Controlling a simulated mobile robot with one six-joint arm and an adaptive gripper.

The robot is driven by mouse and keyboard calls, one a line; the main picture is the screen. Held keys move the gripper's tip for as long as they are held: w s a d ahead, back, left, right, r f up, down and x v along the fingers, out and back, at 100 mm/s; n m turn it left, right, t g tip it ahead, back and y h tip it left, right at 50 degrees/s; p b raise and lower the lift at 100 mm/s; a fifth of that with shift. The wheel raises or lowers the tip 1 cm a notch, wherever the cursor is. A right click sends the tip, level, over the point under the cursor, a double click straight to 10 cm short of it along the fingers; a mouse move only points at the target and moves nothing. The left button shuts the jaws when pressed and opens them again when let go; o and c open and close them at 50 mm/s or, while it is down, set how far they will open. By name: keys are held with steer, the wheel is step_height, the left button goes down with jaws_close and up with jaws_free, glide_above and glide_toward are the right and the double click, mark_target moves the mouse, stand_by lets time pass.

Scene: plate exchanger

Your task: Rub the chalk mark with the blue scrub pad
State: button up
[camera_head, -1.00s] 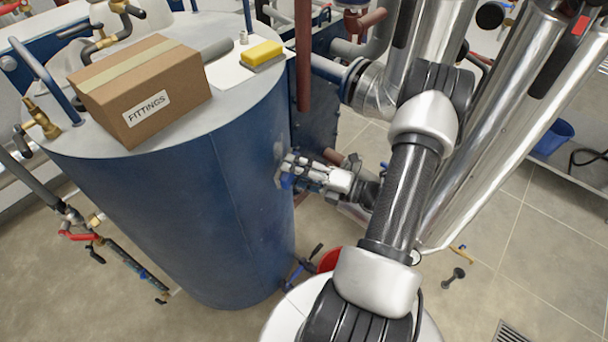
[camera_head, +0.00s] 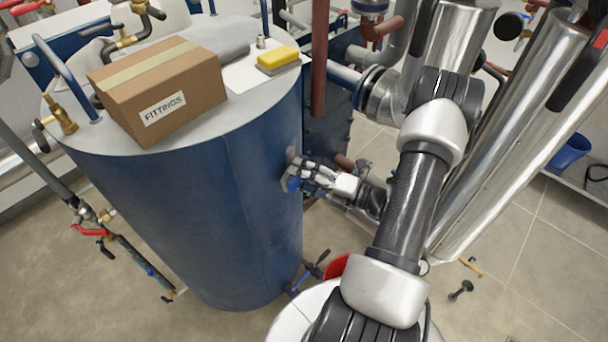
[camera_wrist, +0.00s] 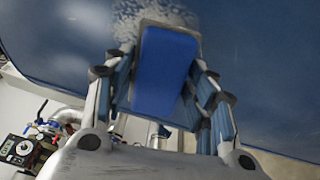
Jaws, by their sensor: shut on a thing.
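My gripper (camera_head: 298,177) is shut on the blue scrub pad (camera_wrist: 163,70). In the head view the pad (camera_head: 293,184) is small at the side of the blue tank (camera_head: 190,200). In the wrist view the pad's far edge lies at the chalk mark (camera_wrist: 128,22), a whitish speckled patch on the blue tank wall. The pad hides part of the mark. It looks to be at or against the wall, but I cannot tell how firmly. A bit of the mark (camera_head: 289,154) also shows just above the gripper in the head view.
A cardboard box (camera_head: 165,95) labelled FITTINGS and a yellow sponge (camera_head: 278,57) sit on the tank top. A red vertical pipe (camera_head: 320,60) and shiny metal pipes (camera_head: 510,130) stand close on the right. A red bucket (camera_head: 336,267) is on the floor below.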

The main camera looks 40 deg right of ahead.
steer(key=shift+x, duration=0.9)
steer(key=shift+w+d, duration=0.35)
steer(key=shift+d, duration=0.5)
steer(key=shift+w+d, duration=0.3)
steer(key=shift+d, duration=0.6)
steer(key=d, duration=0.1)
steer(key=w+d, duration=0.1)
steer(key=d, duration=0.1)
steer(key=shift+w+d+r, duration=0.1)
steer(key=shift+w+d, duration=0.15)
